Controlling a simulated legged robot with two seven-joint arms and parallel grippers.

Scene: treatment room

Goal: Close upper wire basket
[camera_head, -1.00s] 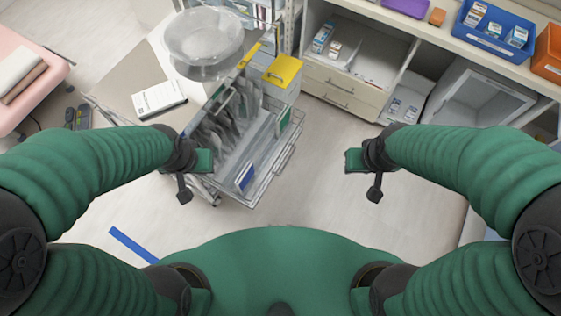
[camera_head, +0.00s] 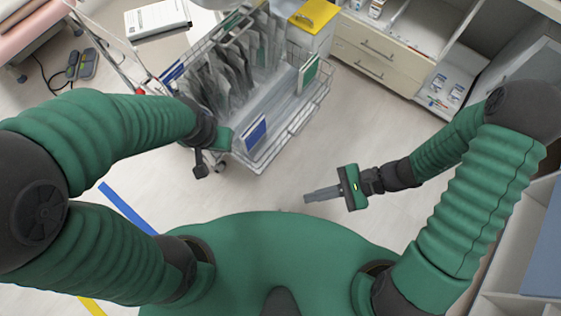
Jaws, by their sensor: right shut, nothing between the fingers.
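The upper wire basket (camera_head: 322,98) sticks out from the cart toward me. Clear pouches (camera_head: 232,72) stand in its left part, and a blue-and-white pack (camera_head: 253,133) and a green-edged pack (camera_head: 308,74) stand in it too. My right gripper (camera_head: 322,194) is shut and empty, below and right of the basket's near corner, apart from it, fingers pointing left. My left gripper (camera_head: 211,149) is beside the basket's near left corner; its fingers are hard to make out. I cannot tell whether it touches the basket.
A yellow-lidded box (camera_head: 312,17) sits behind the basket. A drawer cabinet (camera_head: 375,60) stands at the back right, and shelving (camera_head: 515,290) at the lower right. A pedal (camera_head: 82,66) and cable lie on the floor at left. The floor (camera_head: 365,130) right of the basket is clear.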

